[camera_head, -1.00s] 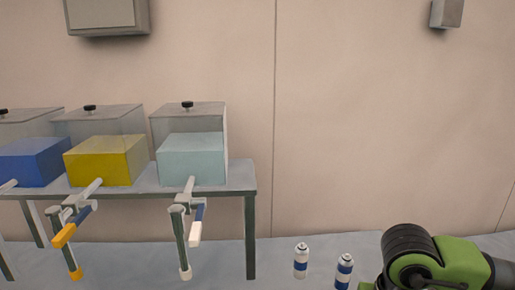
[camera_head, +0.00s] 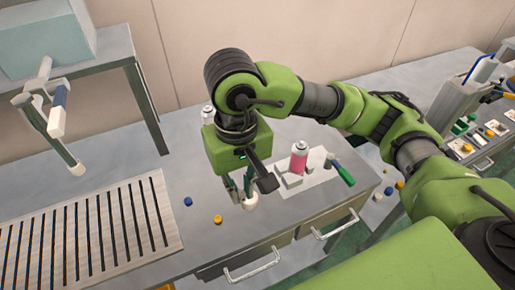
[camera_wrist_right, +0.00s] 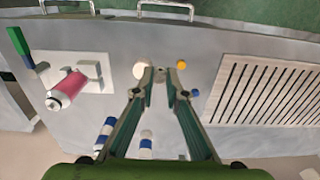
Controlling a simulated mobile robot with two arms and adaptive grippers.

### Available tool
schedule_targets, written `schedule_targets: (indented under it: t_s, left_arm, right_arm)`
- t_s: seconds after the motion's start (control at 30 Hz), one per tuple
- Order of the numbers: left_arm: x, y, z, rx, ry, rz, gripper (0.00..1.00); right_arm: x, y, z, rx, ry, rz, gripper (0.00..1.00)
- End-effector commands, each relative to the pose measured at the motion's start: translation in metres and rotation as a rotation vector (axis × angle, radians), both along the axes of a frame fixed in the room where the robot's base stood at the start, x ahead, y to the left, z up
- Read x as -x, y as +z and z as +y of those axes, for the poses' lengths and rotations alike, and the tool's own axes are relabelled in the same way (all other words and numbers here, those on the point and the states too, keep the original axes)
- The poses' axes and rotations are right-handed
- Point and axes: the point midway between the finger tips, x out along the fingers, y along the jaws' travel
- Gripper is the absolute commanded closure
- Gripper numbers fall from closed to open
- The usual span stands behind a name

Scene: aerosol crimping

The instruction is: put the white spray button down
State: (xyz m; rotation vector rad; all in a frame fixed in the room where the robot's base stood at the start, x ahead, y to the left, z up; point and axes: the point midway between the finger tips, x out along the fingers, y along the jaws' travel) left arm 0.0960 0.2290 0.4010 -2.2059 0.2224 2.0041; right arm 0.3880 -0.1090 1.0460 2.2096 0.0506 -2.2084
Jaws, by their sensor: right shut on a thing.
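My right gripper (camera_head: 243,198) points down over the grey table; its fingertips also show in the right wrist view (camera_wrist_right: 159,72). Its fingers are nearly together, shut on the white spray button (camera_wrist_right: 160,69), which is small and mostly hidden between the tips. A larger cream-white round thing (camera_wrist_right: 141,69) is just beside the tips in the wrist view; I cannot tell whether it touches them. A blue button (camera_head: 187,202) and a yellow button (camera_head: 217,219) lie on the table left of the gripper. My left gripper is not in view.
A slatted rack (camera_head: 95,235) lies at the left. White-and-blue cans (camera_wrist_right: 146,140) stand near the gripper. Drawers with handles (camera_head: 250,268) are along the front edge.

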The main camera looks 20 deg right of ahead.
Motion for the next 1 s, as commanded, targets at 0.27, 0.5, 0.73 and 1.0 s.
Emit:
schedule_targets:
  t_s: [0.27, 0.5, 0.73, 1.0]
  left_arm:
    - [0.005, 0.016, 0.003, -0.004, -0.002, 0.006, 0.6]
    - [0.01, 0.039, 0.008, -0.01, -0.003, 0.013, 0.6]
    - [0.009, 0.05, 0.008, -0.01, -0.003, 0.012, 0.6]
    - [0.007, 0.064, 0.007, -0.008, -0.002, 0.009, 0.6]
  right_arm:
    - [-0.041, -0.017, -0.012, -0.003, -0.011, 0.009, 0.98]
    - [-0.092, -0.049, -0.03, -0.003, -0.008, 0.011, 0.98]
    - [-0.12, -0.085, -0.039, -0.003, -0.004, 0.005, 0.98]
    - [-0.129, -0.105, -0.042, -0.005, -0.003, 0.008, 0.98]
